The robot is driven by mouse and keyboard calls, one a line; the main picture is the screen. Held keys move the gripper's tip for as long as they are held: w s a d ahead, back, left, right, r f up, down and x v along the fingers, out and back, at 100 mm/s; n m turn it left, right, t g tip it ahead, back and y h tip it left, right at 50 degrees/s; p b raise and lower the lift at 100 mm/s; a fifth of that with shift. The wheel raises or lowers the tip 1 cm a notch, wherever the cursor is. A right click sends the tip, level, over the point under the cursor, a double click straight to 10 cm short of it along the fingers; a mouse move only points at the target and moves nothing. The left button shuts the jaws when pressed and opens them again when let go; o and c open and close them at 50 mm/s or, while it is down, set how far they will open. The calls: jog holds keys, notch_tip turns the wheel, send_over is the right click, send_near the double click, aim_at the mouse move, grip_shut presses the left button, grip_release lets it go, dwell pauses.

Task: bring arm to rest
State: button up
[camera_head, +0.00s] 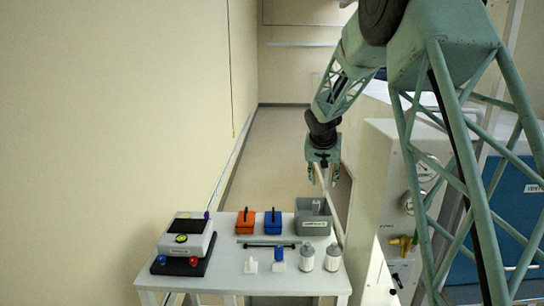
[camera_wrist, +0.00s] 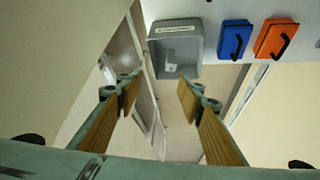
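My green lattice arm reaches in from the upper right of the head view. My gripper (camera_head: 323,174) hangs fingers down beyond the far right part of a white table (camera_head: 230,281). In the wrist view my gripper (camera_wrist: 158,92) shows two wood-coloured finger pads standing well apart. Nothing is between them, and the floor and a wall edge show through the gap. The gripper touches nothing that I can see.
The table bears a grey bin (camera_head: 312,226) with a pale item inside, a blue case (camera_head: 272,222), an orange case (camera_head: 245,222), a black-and-white device (camera_head: 187,238) and white jars (camera_head: 307,259). A white cabinet with gauges (camera_head: 385,190) stands close right. The aisle floor (camera_head: 272,150) is clear.

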jog(key=s+d+r+b, duration=0.1)
jog(key=s+r, duration=0.4)
jog(key=s, duration=0.7)
jog(key=s+d+r+n+g+b, duration=0.1)
jog(key=s+r, duration=0.4)
jog(key=s, duration=0.7)
jog(key=s+d+r+b, duration=0.1)
jog(key=s+r, duration=0.4)
jog(key=s, duration=0.8)
jog(key=s+a+f+n+y+b, duration=0.1)
jog(key=s+f, duration=0.2)
jog(key=s, duration=1.4)
jog(key=s+a+f+n+g+y+b, duration=0.1)
jog(key=s+f, duration=0.2)
jog(key=s, duration=1.5)
jog(key=shift+a+f+b, duration=0.2)
jog(key=shift+a+b, duration=0.1)
jog(key=shift+b, duration=0.05)
